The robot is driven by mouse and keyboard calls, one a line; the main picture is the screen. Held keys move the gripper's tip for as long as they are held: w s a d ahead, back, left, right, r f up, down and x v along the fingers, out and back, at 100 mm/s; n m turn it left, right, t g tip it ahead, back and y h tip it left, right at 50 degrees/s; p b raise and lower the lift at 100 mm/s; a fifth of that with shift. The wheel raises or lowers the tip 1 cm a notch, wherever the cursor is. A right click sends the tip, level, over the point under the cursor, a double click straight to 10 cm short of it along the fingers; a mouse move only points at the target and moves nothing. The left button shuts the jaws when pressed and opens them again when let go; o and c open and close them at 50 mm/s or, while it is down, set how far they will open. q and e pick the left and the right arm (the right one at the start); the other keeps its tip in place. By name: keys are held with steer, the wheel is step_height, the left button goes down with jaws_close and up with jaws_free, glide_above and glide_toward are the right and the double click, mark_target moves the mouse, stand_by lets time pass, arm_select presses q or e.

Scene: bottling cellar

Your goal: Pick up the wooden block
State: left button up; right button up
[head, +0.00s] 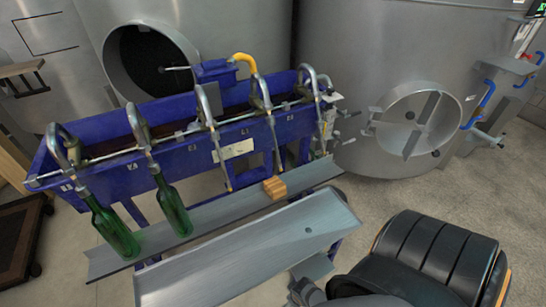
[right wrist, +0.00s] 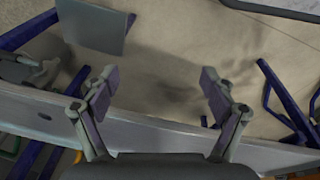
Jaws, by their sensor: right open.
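The wooden block (head: 275,187) is small, light brown and grooved. It sits on the narrow grey metal ledge (head: 225,212) in front of the blue filler, right of the two green bottles, in the head view. My right gripper (right wrist: 157,88) shows in the right wrist view with its two fingers spread wide and nothing between them. The grey metal trough crosses below the fingers there, with bare floor beyond. I do not see the block in the right wrist view. I do not make out my left gripper in either view.
Two green bottles (head: 111,229) (head: 172,205) stand tilted under spouts of the blue filler (head: 190,158). A sloped grey metal tray (head: 245,252) lies in front of the ledge. Steel tanks (head: 370,50) stand behind.

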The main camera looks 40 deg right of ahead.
steer(key=shift+o, duration=0.7)
steer(key=w+r, duration=0.3)
steer(key=r, duration=0.4)
steer(key=w+a+r+p, duration=0.1)
steer(key=w+r, duration=0.2)
steer(key=r, duration=0.4)
steer(key=shift+w+a+r+t, duration=0.15)
steer(key=shift+w+t, duration=0.25)
steer(key=w+r+p, duration=0.2)
steer(key=w+r, duration=0.1)
steer(key=r, duration=1.4)
arm_select(q)
steer(key=r, duration=0.1)
steer(key=w+r, duration=0.1)
steer(key=r, duration=0.1)
steer(key=shift+d, duration=0.15)
arm_select(e)
steer(key=w+d+f+m+h, duration=0.1)
steer(key=w+d+f+h, duration=0.1)
steer(key=w, duration=0.7)
steer(key=w+d+f+m+h, duration=0.1)
steer(key=w+d+f+h, duration=0.1)
steer(key=w+d+f, duration=0.3)
steer(key=w, duration=0.4)
steer(key=shift+f, duration=0.35)
